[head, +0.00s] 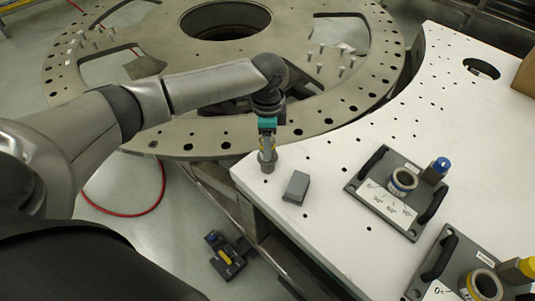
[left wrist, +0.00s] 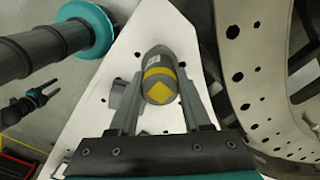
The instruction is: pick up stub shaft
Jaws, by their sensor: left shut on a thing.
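The stub shaft (head: 267,155) is a grey cylinder with a yellow band at the front left corner of the white plate. In the left wrist view, the stub shaft (left wrist: 158,66) shows its rounded grey end and a yellow diamond mark. My left gripper (head: 267,135) points down at it. In the left wrist view, the fingers of my left gripper (left wrist: 160,105) are on both sides of it, shut on it. I cannot tell whether its lower end touches the plate. What looks like my right gripper (left wrist: 48,88) is small at the left of that view.
A grey block (head: 296,187) lies on the white plate (head: 340,155) close to the shaft. Two handled fixtures with rings, one blue-capped (head: 390,190) and one yellow-capped (head: 470,275), stand further right. The large holed turret ring (head: 190,140) is behind. A black device (head: 228,256) is on the floor.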

